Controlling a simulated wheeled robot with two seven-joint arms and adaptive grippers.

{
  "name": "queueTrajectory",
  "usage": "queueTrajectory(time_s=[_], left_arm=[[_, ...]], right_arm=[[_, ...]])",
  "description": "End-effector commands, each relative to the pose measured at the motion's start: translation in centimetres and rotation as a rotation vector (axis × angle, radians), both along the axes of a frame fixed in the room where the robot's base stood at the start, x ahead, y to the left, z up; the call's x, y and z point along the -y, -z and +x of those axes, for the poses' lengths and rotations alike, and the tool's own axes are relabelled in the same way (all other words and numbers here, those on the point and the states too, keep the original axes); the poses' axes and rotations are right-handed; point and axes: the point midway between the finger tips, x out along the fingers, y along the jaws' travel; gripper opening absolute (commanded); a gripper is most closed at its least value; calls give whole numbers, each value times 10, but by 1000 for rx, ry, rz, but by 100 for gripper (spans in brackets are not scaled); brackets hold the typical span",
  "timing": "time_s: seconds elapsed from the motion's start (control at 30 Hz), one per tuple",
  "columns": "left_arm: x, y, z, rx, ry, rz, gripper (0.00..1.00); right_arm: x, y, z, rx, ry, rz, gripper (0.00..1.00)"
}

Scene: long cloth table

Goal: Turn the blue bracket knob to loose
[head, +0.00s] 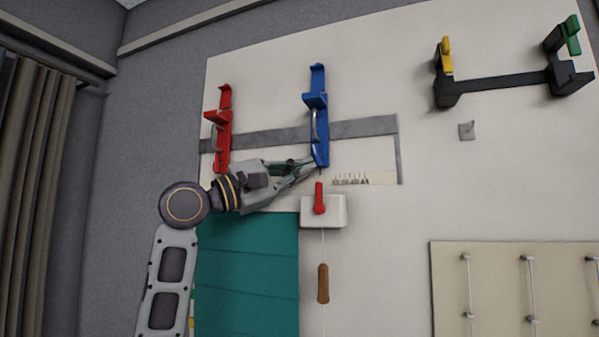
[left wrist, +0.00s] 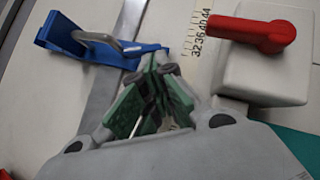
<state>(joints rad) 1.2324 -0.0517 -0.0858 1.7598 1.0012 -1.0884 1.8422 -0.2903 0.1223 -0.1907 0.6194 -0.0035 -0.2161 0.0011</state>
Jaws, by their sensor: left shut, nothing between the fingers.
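The blue bracket (head: 321,140) hangs upright on a grey rail on the wall board. It also shows in the left wrist view (left wrist: 62,32), with a grey metal loop (left wrist: 105,42) on its face. I cannot make out a separate knob or its setting. My left gripper (head: 314,166) is shut and empty, with its fingertips at the bracket's lower end. In the left wrist view its green-padded fingers (left wrist: 158,75) meet just below the bracket's end. I cannot tell whether they touch it. My right gripper is not in view.
A red bracket (head: 223,135) hangs left on the grey rail (head: 265,138). A white box (head: 337,213) with a red lever (head: 319,198) sits just below my fingertips. A wooden handle (head: 323,284) hangs under it. A number scale (left wrist: 198,38) lies close by.

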Motion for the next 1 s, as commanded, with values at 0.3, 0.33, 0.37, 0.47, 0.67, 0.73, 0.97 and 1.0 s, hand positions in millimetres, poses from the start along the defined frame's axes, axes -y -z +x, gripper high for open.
queueTrajectory(time_s=[0.3,0.33,0.37,0.47,0.67,0.73,0.97,1.0], left_arm=[[1,2,0,-15,1,-43,0],[1,2,0,-16,1,-47,0],[1,2,0,-17,1,-50,0],[1,2,-1,-21,1,-64,0],[1,4,0,-30,0,-89,0],[2,4,0,-33,0,-99,0],[2,5,0,-42,1,-126,0],[2,5,0,-43,0,-131,0]], right_arm=[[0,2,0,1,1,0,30],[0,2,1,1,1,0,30],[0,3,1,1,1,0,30],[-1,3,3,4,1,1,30],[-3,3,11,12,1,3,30],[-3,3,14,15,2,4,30],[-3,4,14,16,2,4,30],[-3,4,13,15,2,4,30]])
